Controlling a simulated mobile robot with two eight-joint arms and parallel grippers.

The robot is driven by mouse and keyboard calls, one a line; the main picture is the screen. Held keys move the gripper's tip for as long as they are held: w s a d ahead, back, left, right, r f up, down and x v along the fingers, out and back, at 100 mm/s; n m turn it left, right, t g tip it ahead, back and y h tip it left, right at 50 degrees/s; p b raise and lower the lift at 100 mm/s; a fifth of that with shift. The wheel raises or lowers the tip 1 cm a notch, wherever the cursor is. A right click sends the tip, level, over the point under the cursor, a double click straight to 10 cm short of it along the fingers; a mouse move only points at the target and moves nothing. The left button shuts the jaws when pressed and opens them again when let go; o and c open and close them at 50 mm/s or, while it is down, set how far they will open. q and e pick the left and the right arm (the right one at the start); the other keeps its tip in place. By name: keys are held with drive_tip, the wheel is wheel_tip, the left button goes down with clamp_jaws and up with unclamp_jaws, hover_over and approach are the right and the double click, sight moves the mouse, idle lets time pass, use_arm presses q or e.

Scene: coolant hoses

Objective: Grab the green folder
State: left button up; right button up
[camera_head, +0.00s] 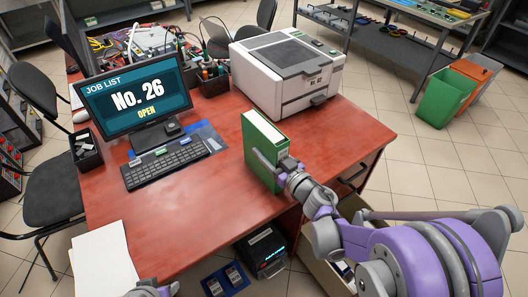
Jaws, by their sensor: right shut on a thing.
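The green folder (257,140) stands upright at the right part of the red desk (190,225), in front of the printer. My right gripper (281,165) is shut on the folder at its right side; its fingers partly cover the folder's lower right part. I cannot tell whether the folder's bottom touches the desk. Part of my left gripper (152,290) shows at the bottom edge, near the white papers; its fingers are mostly cut off by the frame.
A monitor (135,98) and keyboard (165,163) stand left on the desk. A white printer (285,75) stands behind the folder. White papers (103,260) lie at the front left. The desk's middle front is clear. Green and orange bins (443,98) stand on the floor at right.

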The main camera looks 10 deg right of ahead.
clamp_jaws()
